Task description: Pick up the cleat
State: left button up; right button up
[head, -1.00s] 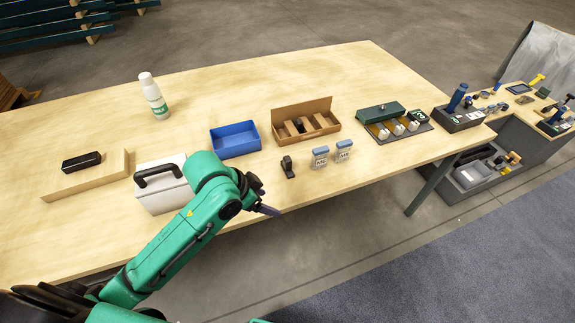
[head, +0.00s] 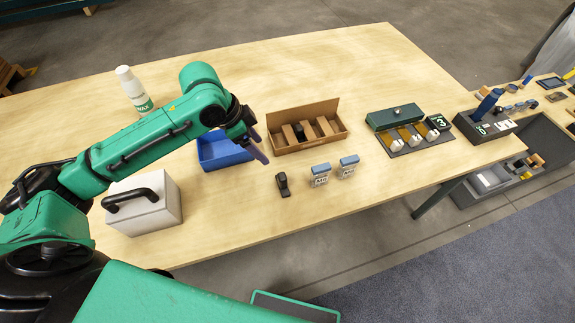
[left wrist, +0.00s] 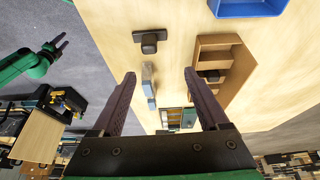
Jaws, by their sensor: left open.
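The cleat is probably the small dark piece (head: 283,184) lying on the table in front of the cardboard box; in the left wrist view the dark piece (left wrist: 150,42) lies beyond my fingertips, with nothing touching it. My left gripper (head: 260,153) is above the table, beside the blue tray and to the upper left of the dark piece. In the left wrist view the left gripper's fingers (left wrist: 159,74) are wide apart with nothing held. My right gripper (left wrist: 60,45) shows small at the left of that view, its fingers apart and empty.
A blue tray (head: 203,161) and a divided cardboard box (head: 335,133) stand behind the dark piece. Two small blue-topped blocks (head: 319,181) stand right of it. A white case (head: 163,215) with a black handle is at left.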

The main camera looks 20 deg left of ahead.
aim_at(282, 176)
pick_arm(q)
jog(key=x, duration=0.4)
jog(key=s+p+x, duration=0.1)
jog(key=x, duration=0.3)
jog(key=s+d+p+x, duration=0.1)
jog(key=x, duration=0.3)
jog(key=shift+f, duration=0.1)
jog(key=shift+d+f, duration=0.15)
jog(key=shift+f, duration=0.1)
grip_shut()
pick_arm(e)
jog(key=s, duration=0.1)
jog(key=s+r, duration=0.1)
jog(key=s, duration=0.1)
jog(key=s+r, duration=0.1)
jog(key=shift+s+a+r, duration=0.1)
jog(key=shift+s+r, duration=0.05)
jog(key=shift+s, duration=0.1)
